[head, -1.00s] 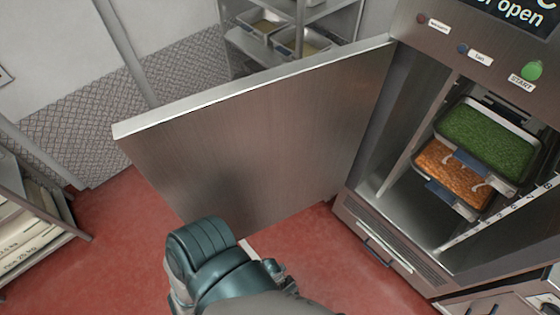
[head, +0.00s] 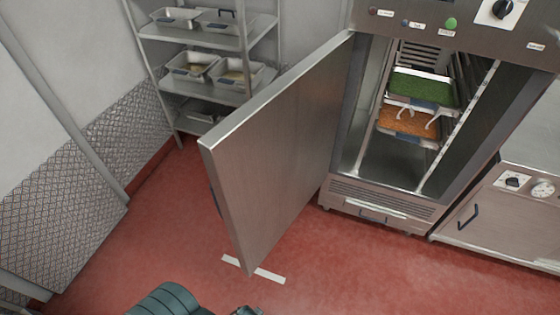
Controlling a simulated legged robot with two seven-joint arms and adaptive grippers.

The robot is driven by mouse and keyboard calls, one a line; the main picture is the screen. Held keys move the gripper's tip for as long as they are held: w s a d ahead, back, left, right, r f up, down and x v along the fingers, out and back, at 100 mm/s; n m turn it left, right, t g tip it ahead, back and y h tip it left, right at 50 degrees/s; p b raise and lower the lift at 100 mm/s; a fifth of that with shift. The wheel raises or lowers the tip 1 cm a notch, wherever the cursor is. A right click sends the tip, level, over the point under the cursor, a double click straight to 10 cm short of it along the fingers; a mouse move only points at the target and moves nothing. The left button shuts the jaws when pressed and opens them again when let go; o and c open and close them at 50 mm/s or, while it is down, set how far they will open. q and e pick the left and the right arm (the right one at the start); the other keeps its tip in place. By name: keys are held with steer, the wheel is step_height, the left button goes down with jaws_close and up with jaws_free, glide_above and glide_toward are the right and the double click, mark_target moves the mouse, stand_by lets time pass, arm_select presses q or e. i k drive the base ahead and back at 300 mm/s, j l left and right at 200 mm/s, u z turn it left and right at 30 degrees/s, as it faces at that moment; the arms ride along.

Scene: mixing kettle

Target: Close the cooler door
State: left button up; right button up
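The cooler (head: 385,205) stands at the right with its front open. Its door (head: 270,160) is hinged at the left side of the opening and stands wide open, its free edge swung out into the room. I see the door's plain inner face; a dark bit at its free edge may be the handle on the mostly hidden outer face. Part of my arm, dark teal, shows at the bottom edge, apart from the door in the picture. I see no gripper fingers.
Trays of green (head: 422,88) and orange food (head: 408,121) sit inside the cooler. A metal rack (head: 208,45) with pans stands behind the door. A counter (head: 500,215) adjoins at right. Red floor (head: 350,270) is clear in front, with a white floor strip (head: 253,270).

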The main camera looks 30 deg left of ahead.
mark_target(264, 162)
steer(key=k+j+z, duration=0.1)
steer(key=j, duration=0.35)
steer(key=k+j+z, duration=0.15)
steer(key=j, duration=0.3)
steer(key=k+j+z, duration=0.1)
steer(key=j, duration=0.35)
steer(key=i+j+z, duration=0.1)
steer(key=j, duration=0.25)
steer(key=i+j, duration=0.2)
steer(key=j, duration=0.15)
steer(key=i+j+z, duration=0.15)
steer(key=j, duration=0.15)
steer(key=i+j, duration=0.15)
steer(key=j, duration=0.25)
steer(key=k+j, duration=0.1)
steer(key=k, duration=0.2)
steer(key=j+z, duration=0.05)
